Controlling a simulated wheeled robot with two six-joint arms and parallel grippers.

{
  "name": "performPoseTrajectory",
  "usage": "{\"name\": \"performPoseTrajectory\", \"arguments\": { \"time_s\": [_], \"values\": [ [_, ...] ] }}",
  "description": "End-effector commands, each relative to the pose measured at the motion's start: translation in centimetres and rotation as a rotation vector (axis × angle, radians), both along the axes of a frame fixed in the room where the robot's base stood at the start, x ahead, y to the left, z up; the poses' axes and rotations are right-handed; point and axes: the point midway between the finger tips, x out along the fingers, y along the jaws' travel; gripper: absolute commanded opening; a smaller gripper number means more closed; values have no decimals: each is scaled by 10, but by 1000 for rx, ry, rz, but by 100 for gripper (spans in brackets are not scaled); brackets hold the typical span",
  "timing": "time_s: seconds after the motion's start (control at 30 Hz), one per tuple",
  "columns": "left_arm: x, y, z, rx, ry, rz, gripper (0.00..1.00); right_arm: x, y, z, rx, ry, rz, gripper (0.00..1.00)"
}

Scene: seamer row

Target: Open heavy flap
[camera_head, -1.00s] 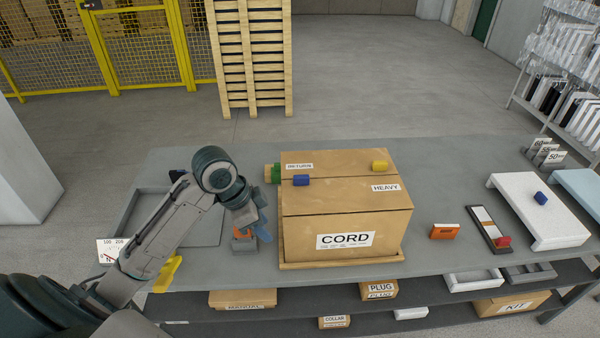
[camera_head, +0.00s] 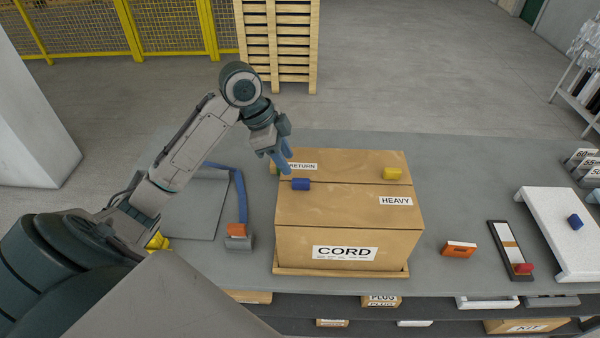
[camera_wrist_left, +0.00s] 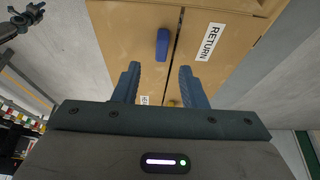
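A closed brown carton (camera_head: 350,244) marked CORD stands on the bench, its two top flaps meeting at a seam. The near flap (camera_head: 345,208) bears the HEAVY label (camera_head: 396,201); the far flap (camera_head: 345,161) bears the RETURN label (camera_head: 303,167). A blue tab (camera_head: 301,184) sits at the seam on the left, on the HEAVY side in the left wrist view (camera_wrist_left: 162,44). A yellow tab (camera_head: 392,174) sits on the right. My left gripper (camera_head: 284,161) is above the carton's far left corner, fingers apart and empty in the left wrist view (camera_wrist_left: 160,75). My right gripper is not seen.
Left of the carton lie an orange-and-grey item (camera_head: 238,236) with a blue strip and a grey panel (camera_head: 195,212). To the right are an orange block (camera_head: 458,250), a dark tray (camera_head: 510,250) with a red piece, and a white stand (camera_head: 562,240).

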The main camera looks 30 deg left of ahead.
Motion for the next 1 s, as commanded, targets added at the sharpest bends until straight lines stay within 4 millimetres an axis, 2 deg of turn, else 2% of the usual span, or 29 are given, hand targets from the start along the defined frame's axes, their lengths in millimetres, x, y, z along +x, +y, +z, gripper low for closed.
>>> {"name": "performPoseTrajectory", "arguments": {
  "time_s": [0.2,0.4,0.57,0.83,1.0],
  "values": [
    [8,-15,-37,-6,3,1,38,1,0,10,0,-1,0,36],
    [13,-22,-61,-3,3,2,38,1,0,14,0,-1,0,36],
    [15,-25,-70,-1,1,1,38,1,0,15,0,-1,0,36],
    [15,-25,-71,0,0,1,38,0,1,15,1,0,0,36],
    [15,-25,-71,0,0,1,5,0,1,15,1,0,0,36]
  ]
}}
